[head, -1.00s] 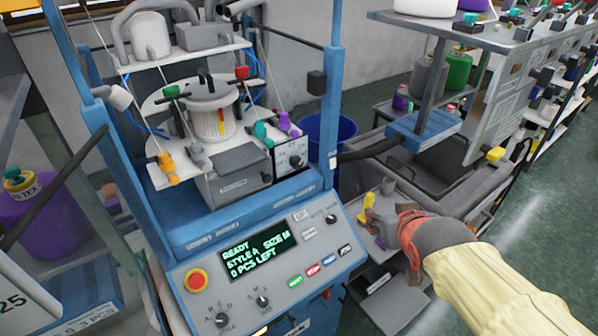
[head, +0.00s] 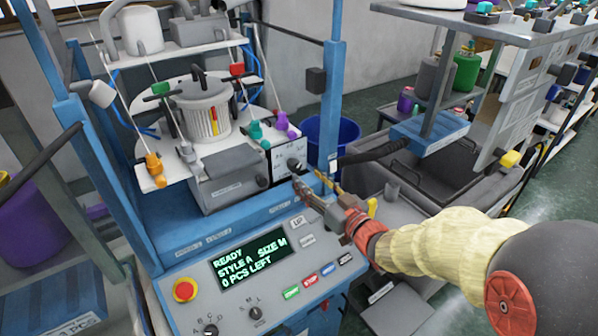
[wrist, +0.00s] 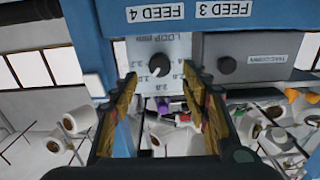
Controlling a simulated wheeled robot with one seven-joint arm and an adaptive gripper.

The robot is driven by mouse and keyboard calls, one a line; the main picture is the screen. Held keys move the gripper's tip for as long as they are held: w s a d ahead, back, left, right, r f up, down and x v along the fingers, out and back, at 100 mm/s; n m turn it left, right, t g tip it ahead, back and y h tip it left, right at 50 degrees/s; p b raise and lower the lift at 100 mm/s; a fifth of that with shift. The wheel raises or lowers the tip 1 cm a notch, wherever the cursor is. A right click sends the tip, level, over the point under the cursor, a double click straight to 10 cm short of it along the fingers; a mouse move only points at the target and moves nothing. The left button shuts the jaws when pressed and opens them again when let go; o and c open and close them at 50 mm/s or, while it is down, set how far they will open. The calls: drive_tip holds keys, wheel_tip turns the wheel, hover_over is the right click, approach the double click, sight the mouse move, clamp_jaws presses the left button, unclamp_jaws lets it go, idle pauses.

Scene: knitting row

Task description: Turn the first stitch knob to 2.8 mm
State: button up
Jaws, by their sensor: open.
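The stitch knob (wrist: 158,65) is a dark round knob on a white dial plate (wrist: 178,50) marked "LOOP mm", upside down in the wrist view. Numbers such as 3.2, 3.0 and 2.8 stand around it. Its exact setting is too small to read. In the head view the knob (head: 293,163) sits on the blue machine, right of the grey box. My gripper (wrist: 159,82) is open and empty, with its fingers either side of the knob's line. The gripper (head: 312,184) appears just short of the knob in the head view; I see no contact.
Below the dial is the control panel (head: 207,268) with a lit screen (head: 249,259), a red stop button (head: 185,290), coloured buttons and selector knobs. A grey box (head: 230,179) is left of the dial. A blue post (head: 331,100) rises close to its right.

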sight(297, 168)
drive_tip(key=x, duration=0.5)
drive_tip(key=shift+w+a+b, duration=0.25)
drive_tip(key=shift+w+b, duration=0.05)
drive_tip(key=shift+b, duration=0.1)
drive_tip(key=shift+c, duration=1.2)
drive_tip(key=c, duration=0.9)
